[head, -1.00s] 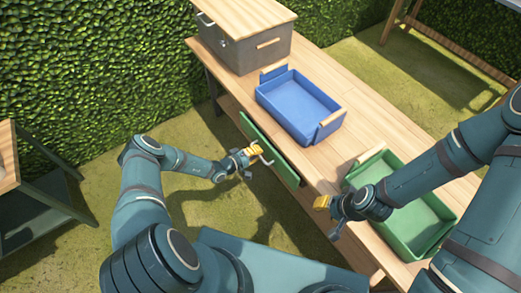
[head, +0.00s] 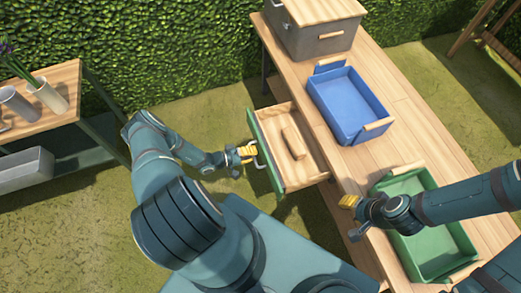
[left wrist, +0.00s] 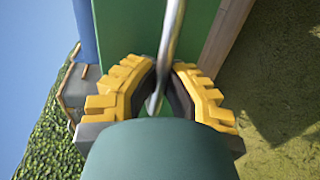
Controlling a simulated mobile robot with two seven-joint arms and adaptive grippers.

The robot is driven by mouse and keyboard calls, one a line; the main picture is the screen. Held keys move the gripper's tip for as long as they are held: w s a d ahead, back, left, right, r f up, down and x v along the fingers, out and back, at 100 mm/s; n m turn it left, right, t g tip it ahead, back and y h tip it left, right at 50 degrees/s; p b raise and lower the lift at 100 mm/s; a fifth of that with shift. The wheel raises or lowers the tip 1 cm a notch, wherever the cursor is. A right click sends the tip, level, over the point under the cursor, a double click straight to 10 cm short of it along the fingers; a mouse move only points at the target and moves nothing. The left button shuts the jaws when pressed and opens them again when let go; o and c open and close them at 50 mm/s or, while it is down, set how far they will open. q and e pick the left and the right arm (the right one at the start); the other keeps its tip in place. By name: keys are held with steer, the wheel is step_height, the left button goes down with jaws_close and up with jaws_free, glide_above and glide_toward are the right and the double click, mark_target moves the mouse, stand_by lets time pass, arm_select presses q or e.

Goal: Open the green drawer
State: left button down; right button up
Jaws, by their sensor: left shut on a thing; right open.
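The green drawer (head: 264,152) under the wooden table stands pulled out in the head view. Its wooden inside shows, with a brown wooden block-like piece (head: 293,142) in it. My left gripper (head: 247,153) is at the drawer's front, shut on the metal handle. In the left wrist view the yellow fingers (left wrist: 160,95) close around the handle bar (left wrist: 168,50), with the green front (left wrist: 130,30) behind. My right gripper (head: 349,202) is open and empty beside the green tray's left edge.
On the table (head: 400,95) stand a blue tray (head: 350,105), a green tray (head: 432,250) and a grey box (head: 318,35) with a wooden lid. At left, a bench (head: 65,80) holds vases and flowers. Grass lies open between the benches.

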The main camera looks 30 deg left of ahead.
arm_select(q)
steer(key=shift+s+a, duration=0.15)
steer(key=shift+s, duration=0.05)
steer(key=c, duration=1)
jaws_free()
steer(key=v, duration=1.2)
